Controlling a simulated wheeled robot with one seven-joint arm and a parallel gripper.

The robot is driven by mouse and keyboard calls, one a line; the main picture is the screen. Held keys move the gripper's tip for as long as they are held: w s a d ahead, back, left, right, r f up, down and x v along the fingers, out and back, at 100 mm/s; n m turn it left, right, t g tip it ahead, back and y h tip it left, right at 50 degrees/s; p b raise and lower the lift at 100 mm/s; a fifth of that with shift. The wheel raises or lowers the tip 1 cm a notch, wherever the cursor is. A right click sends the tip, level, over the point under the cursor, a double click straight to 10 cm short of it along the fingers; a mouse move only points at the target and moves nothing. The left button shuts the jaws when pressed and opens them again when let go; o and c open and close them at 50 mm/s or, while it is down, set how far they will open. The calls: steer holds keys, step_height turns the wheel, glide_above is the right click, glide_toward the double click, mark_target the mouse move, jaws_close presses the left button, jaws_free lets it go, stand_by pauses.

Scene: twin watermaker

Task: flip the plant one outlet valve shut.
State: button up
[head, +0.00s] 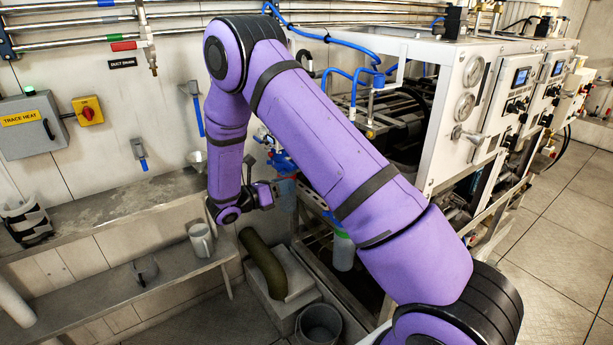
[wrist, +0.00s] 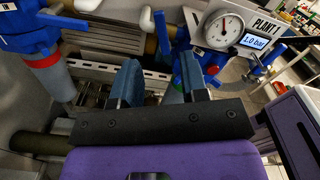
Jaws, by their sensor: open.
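In the wrist view, a grey panel marked PLANT 1 (wrist: 262,24) carries a round dial gauge (wrist: 222,31) and a small display (wrist: 255,41) reading 1.0 bar. Bright blue valve parts (wrist: 213,62) stand below and left of the gauge, with an upright blue lever (wrist: 162,33) beside them. I cannot tell for sure which part is the outlet valve's handle. My gripper (wrist: 160,75) is open, its fingers apart, short of the lever in the picture. The right finger overlaps the blue parts; contact is unclear. In the head view, my gripper (head: 264,194) is beside blue fittings (head: 283,163).
Another blue valve body (wrist: 30,25) with a red ring stands at the wrist view's upper left. In the head view, a mug (head: 201,240) stands on the bench at left. A bucket (head: 319,325) sits below, and the white-framed machine (head: 425,110) stands right.

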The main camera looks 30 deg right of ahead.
steer(key=d, duration=0.9)
steer(key=shift+w+d, duration=0.1)
steer(key=shift+d, duration=0.3)
jaws_close()
